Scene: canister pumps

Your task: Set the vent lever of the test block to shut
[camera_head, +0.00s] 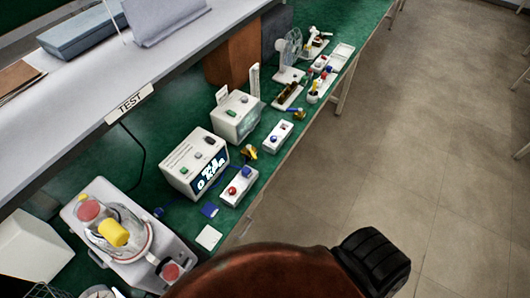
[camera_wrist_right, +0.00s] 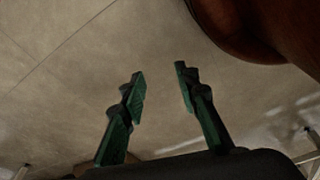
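Under the sign reading TEST (camera_head: 130,103), several white units stand on the green bench. I cannot tell for sure which is the test block. A white machine (camera_head: 170,245) at lower left carries red round caps and a yellow cylinder (camera_head: 113,232). A small white block (camera_head: 239,186) has a red and a blue knob. No vent lever or its setting can be made out at this size. My right gripper (camera_wrist_right: 158,90) is open and empty in the right wrist view, its green-padded fingers apart above the floor. My left gripper is not in view.
A white box with a lit display (camera_head: 194,162) and another white box (camera_head: 236,118) stand mid-bench. A grey shelf (camera_head: 75,95) overhangs the bench at left. A large red-brown rounded shape (camera_head: 265,272) fills the bottom. The floor (camera_head: 430,130) at right is clear.

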